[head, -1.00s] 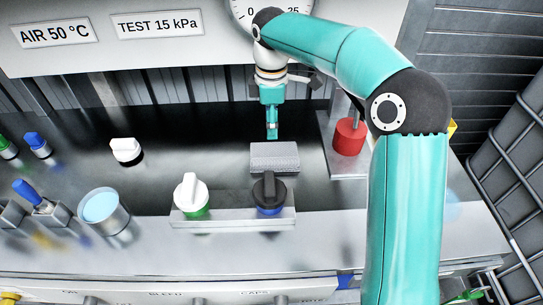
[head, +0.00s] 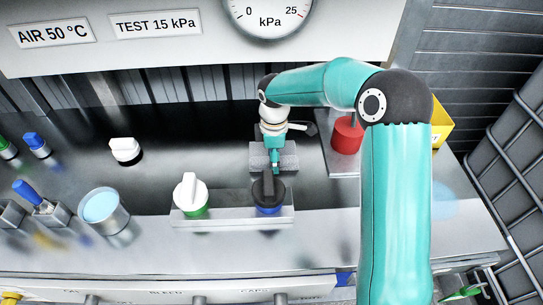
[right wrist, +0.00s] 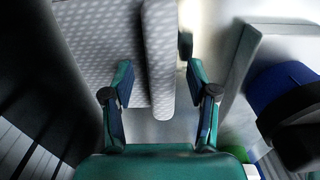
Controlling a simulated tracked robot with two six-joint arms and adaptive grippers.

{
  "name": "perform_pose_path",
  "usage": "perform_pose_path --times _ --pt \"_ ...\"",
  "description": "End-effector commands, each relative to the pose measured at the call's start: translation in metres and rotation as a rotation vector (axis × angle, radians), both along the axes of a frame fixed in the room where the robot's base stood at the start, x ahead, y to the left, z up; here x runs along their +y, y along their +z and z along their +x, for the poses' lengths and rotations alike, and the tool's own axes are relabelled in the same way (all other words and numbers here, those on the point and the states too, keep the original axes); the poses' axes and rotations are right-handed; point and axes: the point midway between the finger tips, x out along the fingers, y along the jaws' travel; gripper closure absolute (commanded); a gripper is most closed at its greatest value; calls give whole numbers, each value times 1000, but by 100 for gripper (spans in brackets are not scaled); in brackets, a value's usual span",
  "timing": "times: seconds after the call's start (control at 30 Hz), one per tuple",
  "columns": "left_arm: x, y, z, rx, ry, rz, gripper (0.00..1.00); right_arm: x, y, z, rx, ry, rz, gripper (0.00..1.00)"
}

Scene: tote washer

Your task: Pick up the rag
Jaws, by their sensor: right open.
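The rag (head: 289,160) is a grey, folded cloth lying on the dark worktop, just behind the black-topped blue knob. In the right wrist view the rag (right wrist: 98,45) is pale with a dotted pattern, and a raised ridge of it (right wrist: 160,65) runs between the fingers. My right gripper (head: 275,164) is over the rag, pointing down, and hides its middle. Its fingers (right wrist: 158,78) are open, one on each side of the ridge. I cannot tell whether they touch it. My left gripper is not in view.
A white-topped green knob (head: 190,196) and the black-topped blue knob (head: 268,193) stand in a metal rack (head: 232,218) in front. A red cylinder (head: 347,137) stands to the right, with a yellow box (head: 441,122) beyond. A cup (head: 101,213) and white knob (head: 125,150) are left.

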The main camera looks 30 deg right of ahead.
Motion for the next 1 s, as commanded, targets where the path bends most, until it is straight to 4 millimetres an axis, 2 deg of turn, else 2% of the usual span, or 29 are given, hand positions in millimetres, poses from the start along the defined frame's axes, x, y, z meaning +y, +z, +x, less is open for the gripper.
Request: perform_pose_path --times 0.27,0.6,1.0 --pt "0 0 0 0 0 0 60 0 -3 0 0 0 0 43" --pt "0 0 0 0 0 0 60 1 -3 0 2 0 0 100" --pt "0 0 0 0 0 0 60 1 -4 0 2 1 0 100"
